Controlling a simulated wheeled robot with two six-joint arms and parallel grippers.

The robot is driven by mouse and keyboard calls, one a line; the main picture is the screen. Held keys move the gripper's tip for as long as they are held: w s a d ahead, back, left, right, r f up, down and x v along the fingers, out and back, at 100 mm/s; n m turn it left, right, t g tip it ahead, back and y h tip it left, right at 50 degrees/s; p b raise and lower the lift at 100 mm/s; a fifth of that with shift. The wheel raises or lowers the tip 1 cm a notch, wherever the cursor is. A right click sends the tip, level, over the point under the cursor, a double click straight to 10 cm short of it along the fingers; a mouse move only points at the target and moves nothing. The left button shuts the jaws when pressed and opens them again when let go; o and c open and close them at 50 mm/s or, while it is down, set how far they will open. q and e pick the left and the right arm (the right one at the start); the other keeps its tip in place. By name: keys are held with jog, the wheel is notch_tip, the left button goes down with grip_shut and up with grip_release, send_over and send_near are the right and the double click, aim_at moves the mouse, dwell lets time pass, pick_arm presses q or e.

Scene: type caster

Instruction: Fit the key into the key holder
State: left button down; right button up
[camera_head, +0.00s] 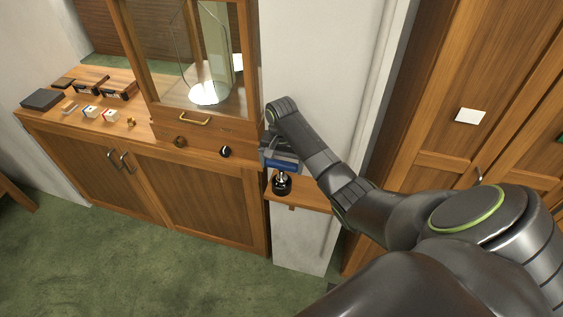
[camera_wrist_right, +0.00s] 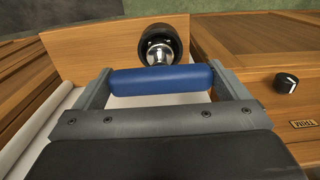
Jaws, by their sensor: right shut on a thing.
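My right gripper (camera_head: 281,160) reaches down over a small wooden shelf beside the cabinet. In the right wrist view, the gripper (camera_wrist_right: 160,82) is shut on a blue rounded bar (camera_wrist_right: 158,80), held crosswise between its two fingers. The blue bar also shows in the head view (camera_head: 283,166). I cannot tell whether it is part of the key. Just beyond it is a black round piece with a shiny metal part (camera_wrist_right: 158,45), standing on the shelf (camera_head: 282,184). I cannot tell whether they touch. No key or key holder is clearly recognisable. My left gripper is out of view.
A black knob (camera_wrist_right: 287,82) and a small plate (camera_wrist_right: 302,124) are on the wood at right in the wrist view. A glazed case (camera_head: 190,60) stands on the cabinet. Small blocks (camera_head: 90,112) and dark boxes (camera_head: 118,88) lie at left. Tall wooden doors (camera_head: 440,110) stand at right.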

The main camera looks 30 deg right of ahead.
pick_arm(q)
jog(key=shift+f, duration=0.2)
pick_arm(e)
jog(key=shift+f, duration=0.6)
jog(key=o, duration=1)
jog(key=shift+o, duration=0.2)
